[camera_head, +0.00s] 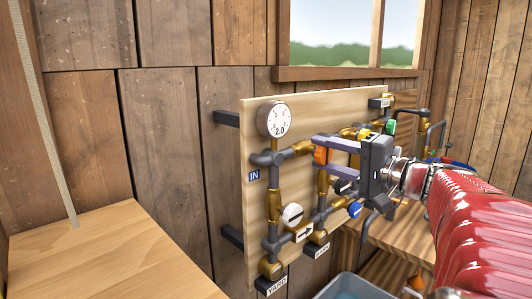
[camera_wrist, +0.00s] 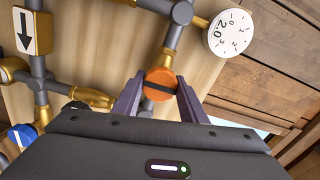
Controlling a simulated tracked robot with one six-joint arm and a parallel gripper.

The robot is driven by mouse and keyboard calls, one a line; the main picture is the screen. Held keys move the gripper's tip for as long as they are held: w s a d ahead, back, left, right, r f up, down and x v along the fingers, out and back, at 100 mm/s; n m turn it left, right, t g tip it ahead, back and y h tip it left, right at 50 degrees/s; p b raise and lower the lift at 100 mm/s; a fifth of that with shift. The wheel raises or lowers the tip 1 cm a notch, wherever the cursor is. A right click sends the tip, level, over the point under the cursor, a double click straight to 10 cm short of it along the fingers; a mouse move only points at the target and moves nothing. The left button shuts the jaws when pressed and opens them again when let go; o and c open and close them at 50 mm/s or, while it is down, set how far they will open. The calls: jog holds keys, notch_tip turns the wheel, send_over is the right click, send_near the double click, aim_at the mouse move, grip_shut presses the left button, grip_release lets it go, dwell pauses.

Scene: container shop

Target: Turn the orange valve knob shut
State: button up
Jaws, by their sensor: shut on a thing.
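The orange valve knob (camera_head: 320,155) sits on the brass and grey pipework of the wooden panel (camera_head: 255,150), below and right of the pressure gauge (camera_head: 274,119). My gripper (camera_head: 326,151) reaches it from the right, its fingers shut on the knob's sides. In the wrist view the knob (camera_wrist: 160,77) lies between the two fingertips (camera_wrist: 159,88), and a dark bar across its face runs from finger to finger. The gauge (camera_wrist: 230,33) shows 2.0 there. The knob's stem is largely hidden behind it.
Yard and barn labels hang below. A bare wooden bench (camera_head: 95,255) is at left, and a grey-blue tub (camera_head: 350,286) stands below the panel.

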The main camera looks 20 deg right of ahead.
jog(key=shift+d+f, duration=0.1)
jog(key=shift+d, duration=0.1)
jog(key=o, duration=0.8)
jog(key=shift+o, duration=1.3)
jog(key=shift+a, duration=0.1)
jog(key=v, duration=1.3)
jog(key=shift+s+d, duration=0.2)
jog(key=shift+s, duration=0.15)
